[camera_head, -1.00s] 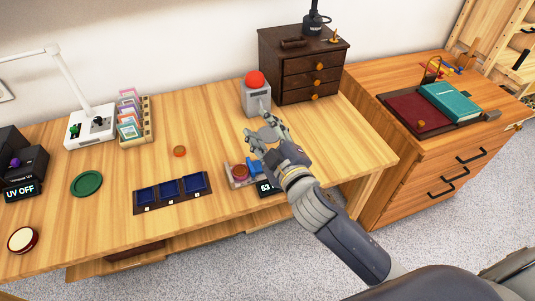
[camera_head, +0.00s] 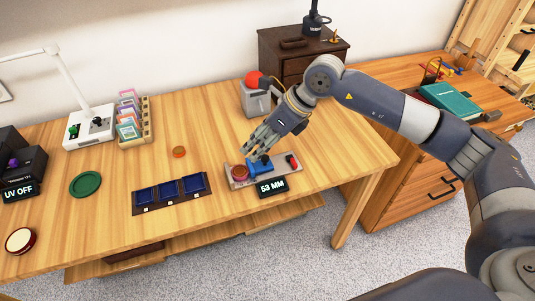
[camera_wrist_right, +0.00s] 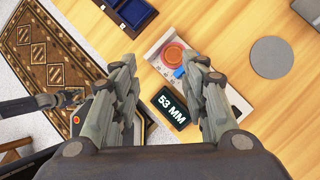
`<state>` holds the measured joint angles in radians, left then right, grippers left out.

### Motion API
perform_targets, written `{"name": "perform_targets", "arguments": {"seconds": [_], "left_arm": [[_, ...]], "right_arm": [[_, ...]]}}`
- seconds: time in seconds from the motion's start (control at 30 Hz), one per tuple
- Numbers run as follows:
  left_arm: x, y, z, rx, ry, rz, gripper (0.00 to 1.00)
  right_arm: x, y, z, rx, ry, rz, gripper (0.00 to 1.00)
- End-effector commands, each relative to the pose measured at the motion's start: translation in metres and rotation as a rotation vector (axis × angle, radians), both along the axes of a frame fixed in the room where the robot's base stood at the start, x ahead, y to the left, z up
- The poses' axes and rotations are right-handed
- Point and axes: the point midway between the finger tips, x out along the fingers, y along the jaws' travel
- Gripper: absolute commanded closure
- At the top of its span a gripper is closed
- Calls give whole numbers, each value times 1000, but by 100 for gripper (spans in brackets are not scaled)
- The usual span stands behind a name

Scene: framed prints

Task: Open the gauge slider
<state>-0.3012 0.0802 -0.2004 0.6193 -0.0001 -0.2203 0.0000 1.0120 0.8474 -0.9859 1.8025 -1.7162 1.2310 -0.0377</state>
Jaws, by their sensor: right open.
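The gauge (camera_head: 279,167) is a light tray near the table's front edge, with a reddish round piece (camera_head: 240,173) at its left end. Its blue slider (camera_head: 259,168) sits close to that piece. A black display (camera_head: 272,187) in front reads 53 MM. My right gripper (camera_head: 257,143) is open and empty above and just behind the slider, fingers pointing down. In the right wrist view the round piece (camera_wrist_right: 173,55) and part of the blue slider (camera_wrist_right: 179,73) show between the open fingers (camera_wrist_right: 162,63); the right finger partly hides the gauge.
A dark tray with blue compartments (camera_head: 170,204) lies left of the gauge. A grey box with a red dome (camera_head: 253,79) stands behind my right wrist. The table between disc and gauge is clear.

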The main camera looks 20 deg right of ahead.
Motion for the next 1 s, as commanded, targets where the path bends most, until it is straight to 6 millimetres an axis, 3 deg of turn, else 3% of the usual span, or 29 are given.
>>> {"name": "perform_targets", "arguments": {"seconds": [0.03, 0.1, 0.23, 0.37, 0.8, 1.0], "left_arm": [[0, 0, 0, 0, 0, 0, 60], [0, 0, -1, 0, -1, 0, 60], [1, 0, 0, 0, -1, 0, 60], [1, -1, 2, 0, -1, 0, 60], [2, -1, 12, -1, -3, 1, 60], [2, -1, 13, -1, -3, 1, 60]], "right_arm": [[6, -23, 0, -79, -6, -17, 59], [10, -46, 0, -159, -7, -33, 59], [14, -66, -2, -228, -3, -50, 59], [16, -64, -13, -235, 1, -51, 59], [36, -40, -84, -228, 0, -50, 59], [40, -36, -99, -228, -2, -50, 59]]}}
